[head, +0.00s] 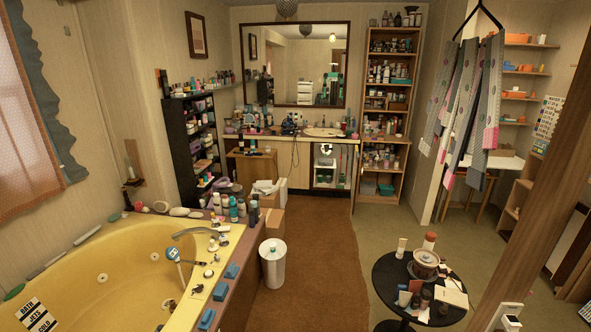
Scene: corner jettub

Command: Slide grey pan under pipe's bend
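Under the sink (324,132) in the far counter, a cabinet stands open and shows a dark inside. A white pipe (326,150) with a bend hangs near the top of that opening. Pale things lie below it inside the cabinet, too small to tell whether one is the grey pan. I cannot make out the pan anywhere else. Neither of my grippers is in view.
A brown carpet (309,240) runs clear to the counter. A white bin (273,263) and the yellow tub (100,262) are on the left. A round black table (391,278) with a pot and bottles is on the right.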

